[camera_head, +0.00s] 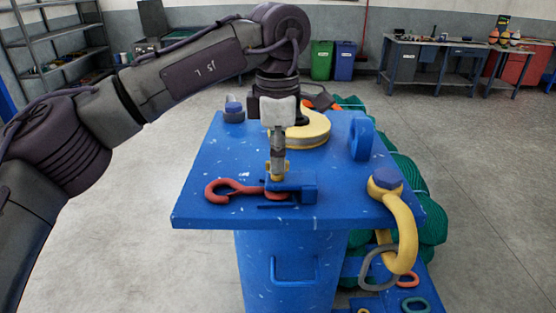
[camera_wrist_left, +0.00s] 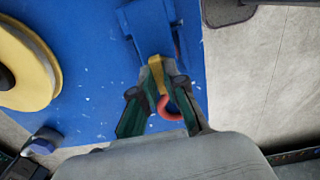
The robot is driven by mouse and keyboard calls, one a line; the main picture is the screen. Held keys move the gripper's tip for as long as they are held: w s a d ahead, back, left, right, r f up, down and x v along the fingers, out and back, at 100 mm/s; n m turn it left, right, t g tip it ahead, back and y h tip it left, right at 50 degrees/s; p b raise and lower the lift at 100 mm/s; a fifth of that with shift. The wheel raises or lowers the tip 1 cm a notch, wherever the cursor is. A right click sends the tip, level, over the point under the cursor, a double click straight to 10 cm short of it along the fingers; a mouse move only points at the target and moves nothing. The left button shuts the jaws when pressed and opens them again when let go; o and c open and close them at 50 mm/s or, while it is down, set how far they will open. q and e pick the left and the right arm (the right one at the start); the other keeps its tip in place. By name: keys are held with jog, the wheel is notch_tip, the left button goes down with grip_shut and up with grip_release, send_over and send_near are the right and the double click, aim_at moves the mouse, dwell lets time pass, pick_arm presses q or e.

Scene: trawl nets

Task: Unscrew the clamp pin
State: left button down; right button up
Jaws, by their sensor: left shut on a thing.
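The yellow clamp pin (camera_head: 277,177) stands upright at the blue clamp (camera_head: 295,183) near the front of the blue bench top. My left gripper (camera_head: 278,160) comes down from above and is shut on the pin's upper part. In the left wrist view the fingers (camera_wrist_left: 161,82) close around the yellow pin (camera_wrist_left: 155,70), with the blue clamp (camera_wrist_left: 150,28) just beyond. A red hook (camera_head: 228,191) lies flat with its shank end at the clamp; part of it also shows between the fingers in the left wrist view (camera_wrist_left: 167,112). The pin's lower end is hidden. My right gripper is not in view.
A yellow pulley wheel (camera_head: 308,131) lies behind the clamp, partly hidden by my arm. A blue upright ring (camera_head: 361,137) and a large yellow shackle (camera_head: 402,230) are on the right. Green netting (camera_head: 410,180) is bundled beyond the right edge. The bench's front left is bare.

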pick_arm(q)
jog(key=n, duration=0.2)
jog(key=n+b, duration=0.1)
jog(key=n, duration=0.2)
jog(key=shift+f+n, duration=0.25)
jog(key=shift+n, duration=0.05)
jog(key=n+b, duration=0.1)
jog(key=n, duration=0.4)
jog(key=shift+n+b, duration=0.3)
jog(key=shift+b, duration=0.1)
jog(key=n+b, duration=0.1)
jog(key=n, duration=0.4)
jog(key=shift+s+f+b, duration=0.1)
jog(key=shift+b, duration=0.2)
jog(key=n+b, duration=0.1)
jog(key=n, duration=0.3)
jog(key=shift+n, duration=0.4)
jog(key=n+b, duration=0.2)
jog(key=n, duration=0.4)
jog(key=shift+b, duration=0.3)
jog(key=n+b, duration=0.2)
jog(key=n, duration=0.4)
jog(key=shift+n, duration=0.4)
jog(key=n+b, duration=0.2)
jog(key=n, duration=0.3)
jog(key=shift+n+b, duration=0.7)
jog(key=shift+n, duration=0.9)
